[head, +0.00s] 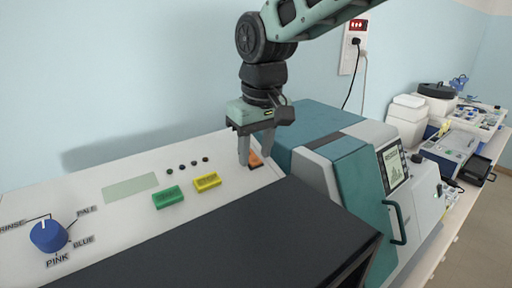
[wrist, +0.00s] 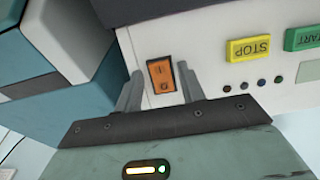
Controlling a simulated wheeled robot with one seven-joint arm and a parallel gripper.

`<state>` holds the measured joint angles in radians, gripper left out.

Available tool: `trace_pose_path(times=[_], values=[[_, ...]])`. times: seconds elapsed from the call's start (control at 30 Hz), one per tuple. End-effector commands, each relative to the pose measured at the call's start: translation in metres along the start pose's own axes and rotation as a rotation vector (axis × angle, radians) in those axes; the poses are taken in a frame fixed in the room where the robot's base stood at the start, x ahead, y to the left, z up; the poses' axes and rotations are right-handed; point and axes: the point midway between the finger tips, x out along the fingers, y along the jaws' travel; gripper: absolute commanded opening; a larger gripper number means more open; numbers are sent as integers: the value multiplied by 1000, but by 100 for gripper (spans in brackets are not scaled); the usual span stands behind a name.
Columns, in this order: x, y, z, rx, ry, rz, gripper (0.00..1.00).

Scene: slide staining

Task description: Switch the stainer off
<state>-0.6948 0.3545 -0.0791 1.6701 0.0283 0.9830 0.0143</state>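The stainer (head: 120,200) is a long machine with a white top panel and a dark front cover. Its orange rocker switch (head: 254,160) sits at the panel's right end; in the wrist view the switch (wrist: 161,75) shows I and O marks in a dark frame. I cannot tell which side is pressed in. My gripper (head: 256,160) points down over the switch, its two fingers apart with nothing between them. In the wrist view the fingers of my gripper (wrist: 161,72) appear on either side of the switch. Whether they touch the panel is unclear.
A yellow STOP button (head: 207,182), a green START button (head: 168,197), several small dark indicators and a blue dial (head: 48,236) share the panel. A teal and white machine (head: 350,170) stands close on the right. More lab equipment lines the bench beyond.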

Motion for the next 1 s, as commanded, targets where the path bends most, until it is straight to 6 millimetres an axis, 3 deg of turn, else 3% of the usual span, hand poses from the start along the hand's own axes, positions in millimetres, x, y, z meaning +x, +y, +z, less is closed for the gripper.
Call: trace_pose_path(times=[0.3, 0.47, 1.0], values=[[0, 0, 0, 0, -1, 0, 45], [-12, 0, 0, 0, 2, -1, 45], [-132, 0, -1, 1, 4, 0, 45]])
